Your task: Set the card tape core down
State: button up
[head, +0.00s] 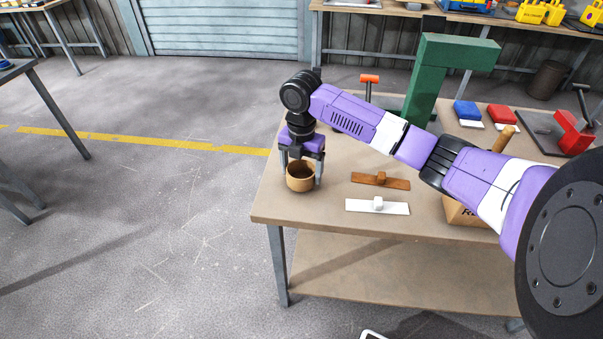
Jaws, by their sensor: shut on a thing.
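The card tape core (300,184) is a short brown cardboard ring with a dark hollow, upright at the left end of the workbench (262,205). My gripper (302,172) points down over it, with a finger on each side, and is shut on the core. The core is at or very close to the bench top; I cannot tell if its bottom touches.
A brown wooden float (365,179) and a white one (362,206) lie right of the core. A green post (425,90), a red-headed tool (369,79), blue (467,109) and red (502,112) blocks stand farther back. A cardboard box (462,214) is partly behind my arm.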

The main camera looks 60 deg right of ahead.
jog(key=shift+f, duration=0.6)
jog(key=shift+f, duration=0.1)
jog(key=o, duration=1.5)
